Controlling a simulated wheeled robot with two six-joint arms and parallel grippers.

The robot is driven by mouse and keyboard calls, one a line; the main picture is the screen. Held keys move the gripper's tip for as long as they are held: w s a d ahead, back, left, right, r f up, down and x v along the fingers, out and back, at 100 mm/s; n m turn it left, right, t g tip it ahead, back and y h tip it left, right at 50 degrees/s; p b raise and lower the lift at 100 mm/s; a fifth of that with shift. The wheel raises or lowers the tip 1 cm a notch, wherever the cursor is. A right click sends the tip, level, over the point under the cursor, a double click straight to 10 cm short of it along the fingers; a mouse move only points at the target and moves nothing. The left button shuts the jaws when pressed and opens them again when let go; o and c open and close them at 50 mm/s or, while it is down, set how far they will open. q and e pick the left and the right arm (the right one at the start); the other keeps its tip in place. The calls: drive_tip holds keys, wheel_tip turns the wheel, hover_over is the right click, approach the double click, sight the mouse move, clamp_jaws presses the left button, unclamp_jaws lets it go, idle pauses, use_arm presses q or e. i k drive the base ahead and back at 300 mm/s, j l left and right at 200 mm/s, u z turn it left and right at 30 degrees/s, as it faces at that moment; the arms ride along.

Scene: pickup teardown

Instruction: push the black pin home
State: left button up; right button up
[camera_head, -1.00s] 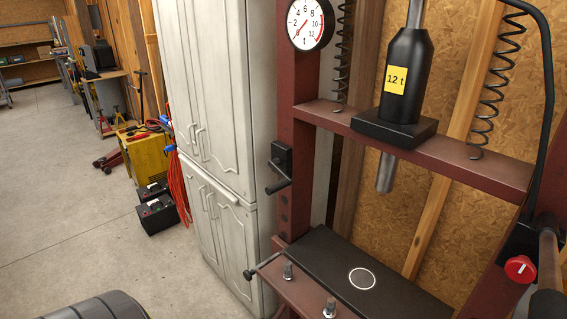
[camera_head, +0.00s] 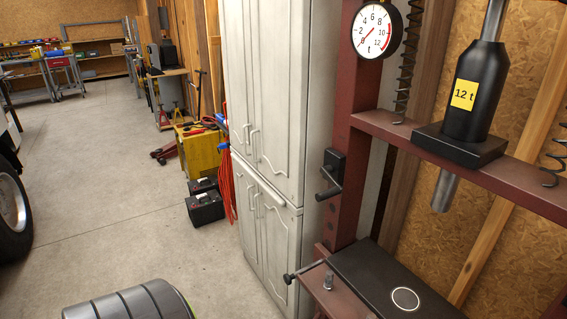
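A thin black pin (camera_head: 304,270) with a rounded end sticks out to the left from the left end of the press bed. How deep it sits in the bed cannot be told. The dark red press frame (camera_head: 345,205) fills the right side. Its black bed plate (camera_head: 370,276) carries a white ring mark. A black block with a crank handle (camera_head: 331,174) is fixed to the left upright. The black 12 t jack (camera_head: 474,95) stands on the crossbeam, its ram hanging below, clear of the bed. Neither of my grippers is in view.
A tall white cabinet (camera_head: 265,140) stands left of the press. Two black batteries (camera_head: 205,207) and a yellow cabinet (camera_head: 200,152) are beyond it. A vehicle wheel (camera_head: 12,210) is at the left edge. The floor between is clear.

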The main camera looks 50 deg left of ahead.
sight(288, 279)
drive_tip(key=u, duration=1.6)
drive_tip(key=j+u, duration=0.15)
drive_tip(key=j, duration=0.9)
drive_tip(key=j+u, duration=0.2)
drive_tip(key=j, duration=0.85)
